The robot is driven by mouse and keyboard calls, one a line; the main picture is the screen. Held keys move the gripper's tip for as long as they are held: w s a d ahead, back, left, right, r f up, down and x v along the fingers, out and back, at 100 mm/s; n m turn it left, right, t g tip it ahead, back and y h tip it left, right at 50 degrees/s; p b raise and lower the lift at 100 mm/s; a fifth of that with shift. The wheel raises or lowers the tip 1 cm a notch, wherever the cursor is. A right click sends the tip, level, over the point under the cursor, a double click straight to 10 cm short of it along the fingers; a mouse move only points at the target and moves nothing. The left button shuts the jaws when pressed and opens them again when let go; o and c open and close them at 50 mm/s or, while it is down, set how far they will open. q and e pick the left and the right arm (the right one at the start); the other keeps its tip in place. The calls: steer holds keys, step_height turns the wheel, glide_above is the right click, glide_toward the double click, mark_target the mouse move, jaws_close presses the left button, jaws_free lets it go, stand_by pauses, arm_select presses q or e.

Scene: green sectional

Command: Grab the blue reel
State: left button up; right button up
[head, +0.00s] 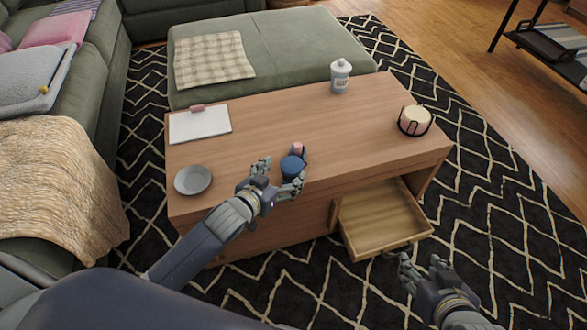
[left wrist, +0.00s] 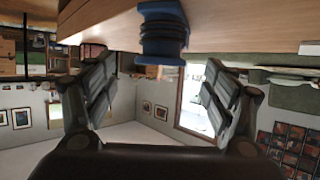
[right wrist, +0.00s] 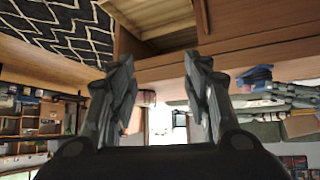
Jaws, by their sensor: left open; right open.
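The blue reel (head: 292,167) stands on the wooden coffee table (head: 270,125) near its front edge. My left gripper (head: 280,175) is open at the reel, with its fingers spread on the near side. In the left wrist view, which looks upside down, the blue reel (left wrist: 163,30) is ahead of and between the open fingers (left wrist: 163,95), apart from both. My right gripper (head: 422,264) is open and empty in front of the open drawer. The right wrist view also shows its open fingers (right wrist: 160,85) with nothing between them.
A small pink item (head: 298,148) is right behind the reel. A grey bowl (head: 193,180), a clipboard (head: 200,126), a white bottle (head: 340,76) and a candle holder (head: 415,120) stand apart on the table. The open drawer (head: 382,220) juts out at front right.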

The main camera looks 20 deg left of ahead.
mark_target(290, 167)
arm_select(q)
steer(key=shift+x, duration=0.75)
steer(key=b+x, duration=0.2)
steer(key=x, duration=0.2)
steer(key=shift+w+f, duration=0.15)
steer(key=shift+w, duration=0.1)
steer(key=shift+w+b, duration=0.25)
steer(key=shift+b, duration=0.05)
arm_select(e)
steer(key=w+a+r+t+y, duration=0.2)
steer(key=w+r+t, duration=0.5)
steer(key=r, duration=0.4)
steer(key=shift+w+a+r+t, duration=0.2)
steer(key=shift+a+t, duration=0.1)
steer(key=shift+a, duration=0.5)
arm_select(q)
steer(key=shift+c, duration=0.2)
steer(key=c, duration=1.2)
